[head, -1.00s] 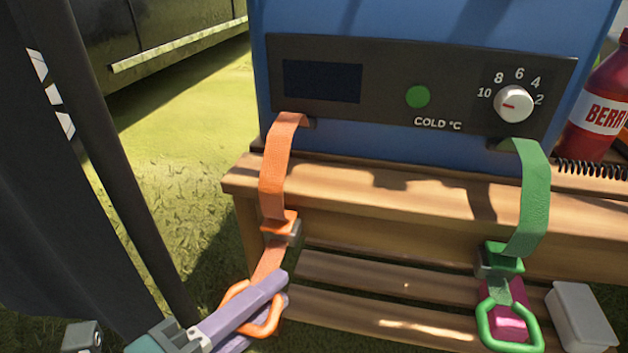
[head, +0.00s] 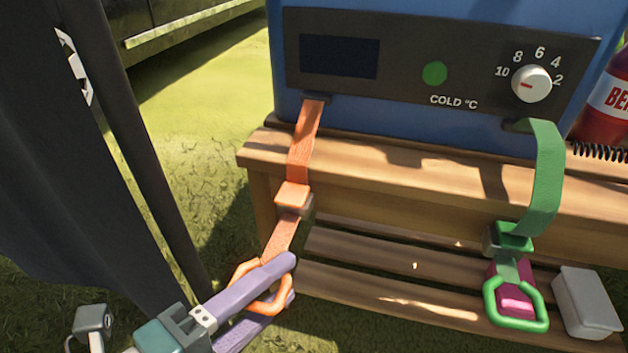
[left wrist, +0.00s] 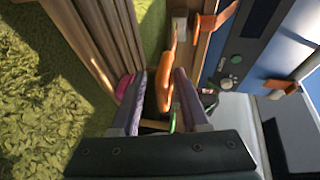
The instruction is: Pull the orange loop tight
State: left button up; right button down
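The orange loop (head: 284,294) is at the lower end of an orange strap (head: 305,140), which runs from the blue cooler's front through an orange buckle (head: 293,196) at the bench edge. The strap looks nearly straight. My left gripper (head: 288,280) has its purple fingers on either side of the loop and appears shut on it. The upper finger hides part of the loop. In the left wrist view, the orange loop (left wrist: 164,82) shows between the fingertips of the left gripper (left wrist: 160,85). My right gripper is not in view.
The blue cooler (head: 450,130) stands on a wooden bench (head: 400,188). A green strap (head: 545,180) with a green loop (head: 490,305) hangs to the right. A white box (head: 588,300) and a red bottle (head: 605,105) are farther right. Dark cloth hangs at left, over grass.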

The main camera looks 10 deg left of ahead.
aim_at(247, 309)
pick_arm(q)
jog(key=p+v, duration=0.4)
jog(key=v, duration=0.5)
jog(key=shift+r, duration=0.15)
jog(key=shift+s+a+p, duration=0.2)
jog(key=shift+s+p, duration=0.1)
jog(key=shift+s, duration=0.1)
